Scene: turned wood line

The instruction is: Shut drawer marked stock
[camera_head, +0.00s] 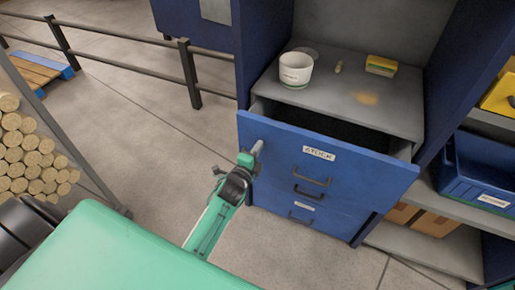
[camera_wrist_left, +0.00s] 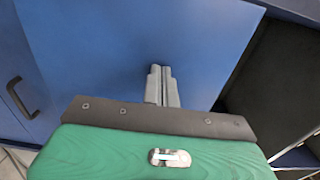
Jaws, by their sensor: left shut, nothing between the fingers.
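The blue drawer marked STOCK (camera_head: 350,160) is the top drawer of the blue cabinet and stands partly open in the head view. A dark gap shows behind its front. Its dark handle (camera_head: 311,182) is at the middle of the front. My left gripper (camera_head: 258,148) is shut and empty, at the left part of the drawer front. In the left wrist view its closed fingertips (camera_wrist_left: 160,72) point at the blue drawer front (camera_wrist_left: 110,40). I cannot tell whether they touch it. My right gripper is in neither view.
On the cabinet shelf above are a white tub (camera_head: 296,70) and a yellow sponge-like block (camera_head: 381,66). A lower drawer (camera_head: 290,205) is shut. A blue bin (camera_head: 480,165) and cardboard boxes (camera_head: 432,222) are on shelves to the right. Stacked logs (camera_head: 25,150) are at left.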

